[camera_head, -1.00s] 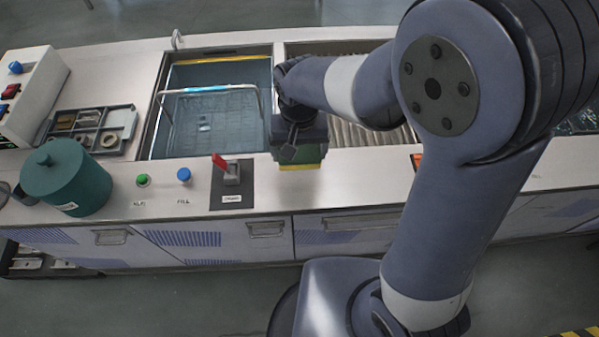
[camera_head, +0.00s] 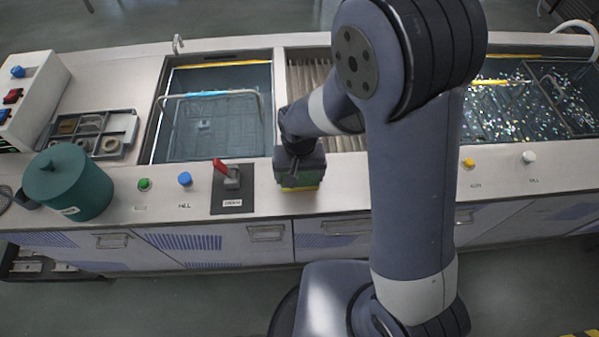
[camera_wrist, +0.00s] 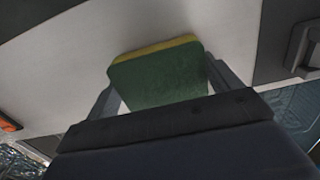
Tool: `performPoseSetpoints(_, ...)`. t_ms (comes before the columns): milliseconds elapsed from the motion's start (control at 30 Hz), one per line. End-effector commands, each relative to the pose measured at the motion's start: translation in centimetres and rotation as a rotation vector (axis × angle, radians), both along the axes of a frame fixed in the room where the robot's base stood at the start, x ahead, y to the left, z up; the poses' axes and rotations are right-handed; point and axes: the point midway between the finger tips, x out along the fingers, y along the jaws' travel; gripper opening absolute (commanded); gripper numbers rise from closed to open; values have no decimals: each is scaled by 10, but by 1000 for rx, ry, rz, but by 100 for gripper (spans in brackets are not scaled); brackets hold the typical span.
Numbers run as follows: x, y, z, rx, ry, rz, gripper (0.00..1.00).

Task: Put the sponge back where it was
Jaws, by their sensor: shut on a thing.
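The sponge (camera_head: 298,184), green with a yellow layer, is between the fingers of my gripper (camera_head: 297,176), low over the front ledge of the counter (camera_head: 345,198). In the wrist view the sponge (camera_wrist: 160,78) fills the space between the two fingers of my gripper (camera_wrist: 160,92), which is shut on it. The ledge's pale surface lies behind it there. I cannot tell whether the sponge touches the ledge. My arm hides part of the counter to the right.
Left of the sponge are a red-handled lever (camera_head: 230,178), a blue button (camera_head: 185,179) and a green button (camera_head: 144,184). A teal canister (camera_head: 68,182) stands further left. Behind lie a water-filled tank (camera_head: 215,130), a ribbed basin (camera_head: 308,75) and a sparkling tank (camera_head: 510,110).

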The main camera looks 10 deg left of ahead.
Motion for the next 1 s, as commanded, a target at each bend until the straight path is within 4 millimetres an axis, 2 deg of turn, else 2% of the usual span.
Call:
performPoseSetpoints(67, 0, 0, -4, 0, 0, 0, 64)
performPoseSetpoints(100, 0, 0, -3, 0, 0, 0, 87)
performPoseSetpoints(267, 0, 0, -2, 0, 0, 0, 100)
performPoseSetpoints(500, 0, 0, -2, 0, 0, 0, 100)
performPoseSetpoints(667, 1, 0, 6, 1, -2, 0, 100)
performPoseSetpoints(767, 1, 1, 20, 3, -3, 0, 100)
performPoseSetpoints(1000, 1, 1, 67, 4, -5, 0, 100)
